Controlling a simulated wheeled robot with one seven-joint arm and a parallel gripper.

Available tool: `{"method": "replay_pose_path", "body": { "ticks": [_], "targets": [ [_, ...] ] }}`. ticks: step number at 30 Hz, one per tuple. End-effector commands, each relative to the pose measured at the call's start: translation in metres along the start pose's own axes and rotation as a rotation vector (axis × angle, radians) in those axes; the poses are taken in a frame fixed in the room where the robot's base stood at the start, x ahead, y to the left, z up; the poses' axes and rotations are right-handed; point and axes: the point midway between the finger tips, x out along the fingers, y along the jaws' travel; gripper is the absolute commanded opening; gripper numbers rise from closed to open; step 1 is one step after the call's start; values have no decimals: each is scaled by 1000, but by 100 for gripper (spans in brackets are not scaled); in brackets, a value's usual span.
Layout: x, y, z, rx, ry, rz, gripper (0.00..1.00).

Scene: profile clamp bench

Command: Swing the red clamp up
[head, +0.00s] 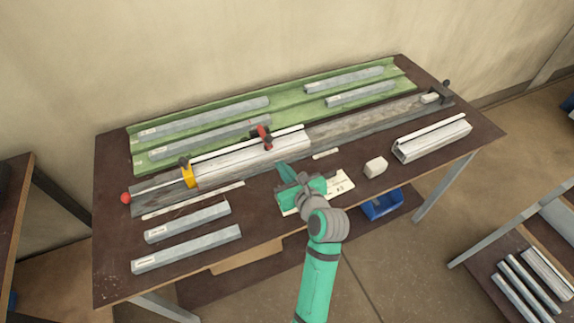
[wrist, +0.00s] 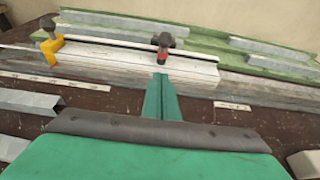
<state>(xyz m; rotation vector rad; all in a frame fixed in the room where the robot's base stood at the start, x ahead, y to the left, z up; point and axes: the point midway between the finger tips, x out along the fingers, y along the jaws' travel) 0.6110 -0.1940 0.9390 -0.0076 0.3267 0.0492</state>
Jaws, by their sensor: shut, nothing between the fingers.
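The red clamp (head: 262,134) sits on the rail near the middle of the bench, with a dark knob on top. It also shows in the wrist view (wrist: 163,50), straight beyond my fingers. The yellow clamp (head: 188,175) sits further left on the same rail and shows at the upper left of the wrist view (wrist: 52,46). A grey profile (head: 240,158) lies along the rail, running past both clamps. My gripper (head: 283,171) is shut and empty in front of the rail, apart from the red clamp. In the wrist view the shut fingers (wrist: 161,95) point toward the clamp.
A green tray (head: 290,110) with several grey bars lies behind the rail. Two bars (head: 187,222) lie at front left. A pale block (head: 376,166) and a slotted profile (head: 432,138) lie to the right. A paper sheet (head: 342,186) lies beside my gripper.

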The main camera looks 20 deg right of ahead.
Motion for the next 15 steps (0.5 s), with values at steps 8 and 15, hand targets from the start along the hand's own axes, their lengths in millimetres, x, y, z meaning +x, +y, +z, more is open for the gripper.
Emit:
{"method": "replay_pose_path", "body": {
  "ticks": [8,15],
  "targets": [
    [44,-13,-1,8,-1,-18,0],
    [70,-13,-2,6,0,-18,0]
  ]
}}
